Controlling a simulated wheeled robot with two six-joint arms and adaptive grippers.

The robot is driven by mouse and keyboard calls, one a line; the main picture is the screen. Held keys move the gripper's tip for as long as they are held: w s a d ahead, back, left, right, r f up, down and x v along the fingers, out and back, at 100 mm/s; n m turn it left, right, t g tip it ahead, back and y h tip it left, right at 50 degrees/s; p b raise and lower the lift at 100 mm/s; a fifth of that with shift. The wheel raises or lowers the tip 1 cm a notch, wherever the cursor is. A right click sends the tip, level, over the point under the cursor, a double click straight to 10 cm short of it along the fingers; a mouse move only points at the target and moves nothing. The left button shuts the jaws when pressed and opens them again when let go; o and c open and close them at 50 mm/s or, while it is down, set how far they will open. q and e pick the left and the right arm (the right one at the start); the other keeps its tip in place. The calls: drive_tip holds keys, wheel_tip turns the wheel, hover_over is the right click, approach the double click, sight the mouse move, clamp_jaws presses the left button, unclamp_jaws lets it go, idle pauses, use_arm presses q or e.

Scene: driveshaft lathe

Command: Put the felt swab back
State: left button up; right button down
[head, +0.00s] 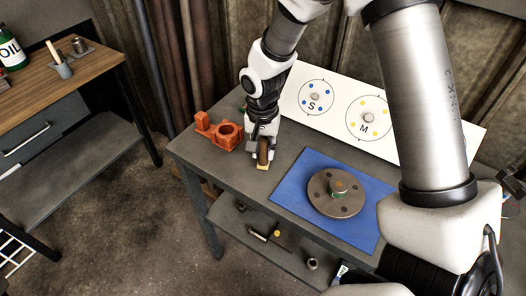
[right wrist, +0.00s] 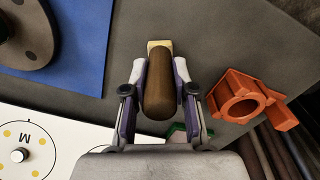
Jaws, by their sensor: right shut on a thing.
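The felt swab, with a thick brown handle (right wrist: 158,92) and a pale felt tip (right wrist: 159,45), is held between the fingers of my right gripper (head: 262,148). In the head view the pale tip (head: 262,167) is at the low end, close over the grey bench near its front edge; I cannot tell whether it touches. The right gripper also shows in the right wrist view (right wrist: 157,85), shut around the handle. An orange holder (head: 226,133) with a round ring stands just left of the gripper, apart from it; its ring looks empty in the right wrist view (right wrist: 240,98). My left gripper is not in view.
A blue mat (head: 288,195) with a round metal flange (head: 322,201) lies right of the gripper. A white board (head: 338,118) marked S and M is behind. A small green thing (right wrist: 176,129) is partly hidden by the gripper. A lower shelf (head: 232,216) holds small parts.

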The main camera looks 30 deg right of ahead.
drive_tip(key=shift+s+f, duration=0.15)
drive_tip(key=c, duration=0.9)
unclamp_jaws()
wheel_tip(320, 180, up, 12)
drive_tip(key=shift+r, duration=0.25)
